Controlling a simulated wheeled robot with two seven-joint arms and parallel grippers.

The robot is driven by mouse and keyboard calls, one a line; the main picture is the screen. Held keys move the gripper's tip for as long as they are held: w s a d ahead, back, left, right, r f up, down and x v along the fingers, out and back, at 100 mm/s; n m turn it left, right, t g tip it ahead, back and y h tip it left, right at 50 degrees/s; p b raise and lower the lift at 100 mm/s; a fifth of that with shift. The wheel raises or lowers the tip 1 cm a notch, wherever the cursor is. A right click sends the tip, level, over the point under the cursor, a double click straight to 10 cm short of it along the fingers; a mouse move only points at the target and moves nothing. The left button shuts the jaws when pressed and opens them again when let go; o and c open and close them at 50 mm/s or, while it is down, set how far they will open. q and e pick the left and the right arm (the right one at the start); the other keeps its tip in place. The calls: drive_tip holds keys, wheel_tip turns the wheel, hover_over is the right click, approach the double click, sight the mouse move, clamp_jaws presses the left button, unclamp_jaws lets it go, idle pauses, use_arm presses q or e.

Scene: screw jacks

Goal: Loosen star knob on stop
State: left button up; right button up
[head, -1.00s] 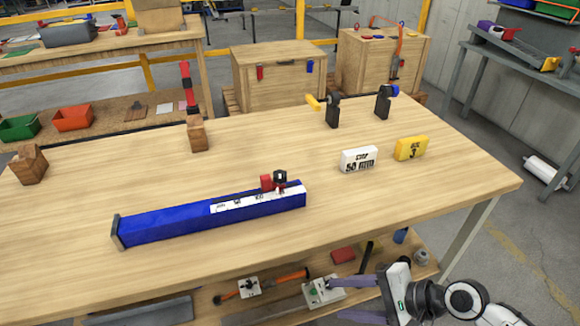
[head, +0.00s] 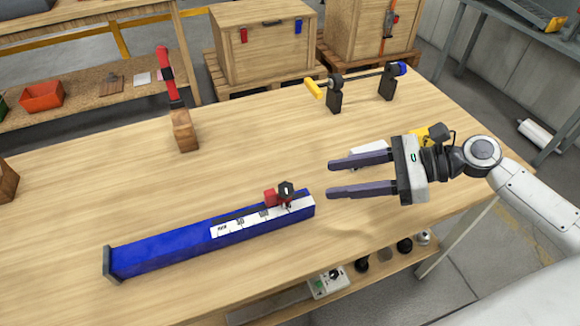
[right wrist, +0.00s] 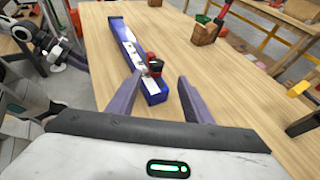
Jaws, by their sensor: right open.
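The stop is a small red block (head: 271,196) on top of a blue beam (head: 165,249) with a white scale near its right end. A black star knob (head: 286,190) sits on the stop's right side. In the right wrist view the knob (right wrist: 155,66) and the blue beam (right wrist: 122,34) show ahead, between the fingers. My right gripper (head: 332,178) is open and empty, its fingers pointing left toward the knob, a short gap to the right of it. The right wrist view shows its two fingers (right wrist: 158,98) spread. My left gripper is not in the head view.
A white block (head: 370,150) and a yellow block (head: 430,136) are partly hidden behind my right gripper. The front of the table is clear.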

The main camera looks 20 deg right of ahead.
sight(290, 188)
drive_tip(key=x, duration=0.9)
drive_tip(key=shift+s+a+r+p, duration=0.15)
drive_tip(key=shift+s+p, duration=0.15)
drive_tip(key=shift+w+a, duration=0.15)
drive_tip(key=shift+a, duration=0.1)
drive_tip(key=c, duration=1.1)
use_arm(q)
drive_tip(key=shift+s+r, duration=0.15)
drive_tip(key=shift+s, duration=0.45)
use_arm(e)
drive_tip(key=shift+o, duration=0.2)
